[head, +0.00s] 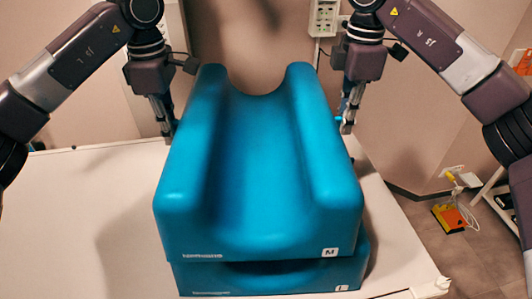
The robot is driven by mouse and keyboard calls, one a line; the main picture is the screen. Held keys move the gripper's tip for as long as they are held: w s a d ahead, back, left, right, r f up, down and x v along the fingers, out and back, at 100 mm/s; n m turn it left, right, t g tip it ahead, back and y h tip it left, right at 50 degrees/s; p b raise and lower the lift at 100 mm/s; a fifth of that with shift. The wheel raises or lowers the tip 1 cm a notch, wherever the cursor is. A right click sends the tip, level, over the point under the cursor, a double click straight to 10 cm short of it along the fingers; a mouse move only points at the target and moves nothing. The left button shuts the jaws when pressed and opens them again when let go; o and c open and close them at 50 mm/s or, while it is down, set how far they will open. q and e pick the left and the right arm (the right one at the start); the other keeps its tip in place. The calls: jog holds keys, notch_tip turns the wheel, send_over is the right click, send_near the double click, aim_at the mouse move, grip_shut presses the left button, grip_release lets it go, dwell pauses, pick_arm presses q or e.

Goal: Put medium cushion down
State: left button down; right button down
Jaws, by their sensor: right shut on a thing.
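The medium cushion (262,150) is a blue block marked M, with a wide trough along its top. It sits level on or just over a second blue cushion marked L (270,280); I cannot tell if they touch fully. My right gripper (346,124) is at the medium cushion's far right side, shut on its edge, with a bit of blue at the fingers. My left gripper (170,132) is at the far left side, close against the cushion; its fingertips are partly hidden, so its grip is unclear.
The cushions are on a white table (80,230), with bare surface to the left and a narrow strip on the right. A wall socket panel (324,18) is behind. A yellow and orange item (453,218) and a white stand (490,185) are on the floor at right.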

pick_arm(q)
jog(key=shift+f+b, duration=0.4)
jog(key=shift+f, duration=0.1)
pick_arm(e)
jog(key=shift+f, duration=0.5)
pick_arm(q)
jog(key=c, duration=2.5)
grip_release()
jog(key=shift+f, duration=0.1)
pick_arm(e)
jog(key=c, duration=2.4)
grip_release()
jog(key=shift+f, duration=0.1)
pick_arm(q)
jog(key=o, duration=0.5)
pick_arm(e)
jog(key=o, duration=0.4)
